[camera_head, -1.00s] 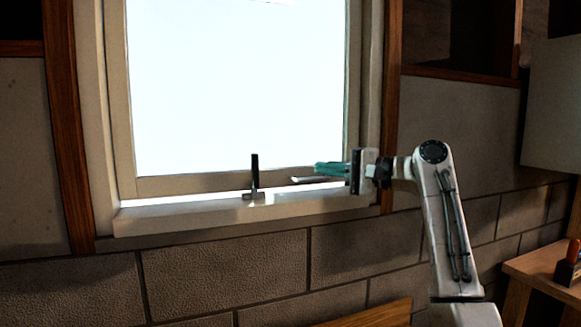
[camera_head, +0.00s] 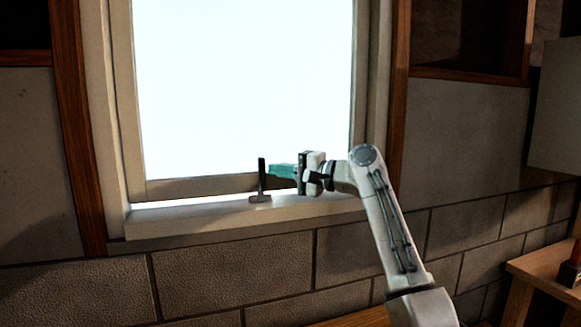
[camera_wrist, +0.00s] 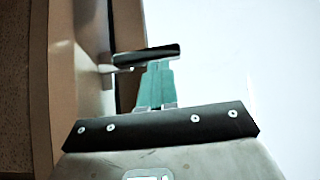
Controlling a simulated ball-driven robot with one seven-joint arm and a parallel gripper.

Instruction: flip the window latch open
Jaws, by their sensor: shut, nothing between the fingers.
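The window latch (camera_head: 261,178) is a dark upright lever on a small grey base at the bottom of the window (camera_head: 240,85). It stands upright on the sill in the head view. My gripper (camera_head: 272,171) is shut, with teal fingers pointing left, just right of the lever's upper part. In the wrist view the latch (camera_wrist: 146,55) lies across the tips of my gripper (camera_wrist: 158,66). The tips look very close to the lever; I cannot tell whether they touch. Nothing is held between the fingers.
The pale sill (camera_head: 190,219) runs below the latch and my gripper, in front of a block wall. Wooden posts (camera_head: 80,130) flank the window. A wooden bench (camera_head: 548,265) stands at the lower right. The sill left of the latch is clear.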

